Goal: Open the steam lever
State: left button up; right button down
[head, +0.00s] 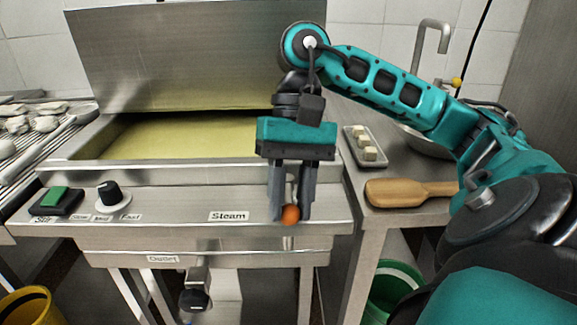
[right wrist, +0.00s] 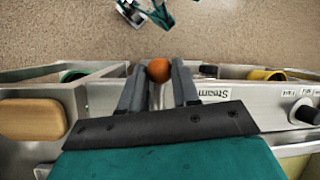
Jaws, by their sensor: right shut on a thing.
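The steam lever shows as an orange ball knob (head: 290,215) at the right end of the steel front panel, to the right of the "Steam" label (head: 229,216). My right gripper (head: 291,212) points down over it, with its fingers on either side of the knob, shut on the lever. In the right wrist view the orange knob (right wrist: 159,70) sits between the fingertips (right wrist: 160,75). My left gripper is not in view.
A green switch (head: 55,200) and black dial (head: 109,195) sit left on the panel. The vat's lid (head: 190,50) stands raised behind. A wooden paddle (head: 405,192) and small tray (head: 365,150) lie on the right counter. An outlet valve (head: 195,290) hangs below.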

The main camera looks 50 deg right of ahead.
jog(key=c, duration=0.8)
grip_release()
jog(key=shift+d, duration=0.1)
jog(key=p+v, duration=0.2)
jog(key=v, duration=0.3)
jog(key=shift+r, duration=0.35)
jog(key=shift+p+v, duration=2.65)
jog(key=shift+v, duration=1)
jog(key=shift+d+f, duration=0.1)
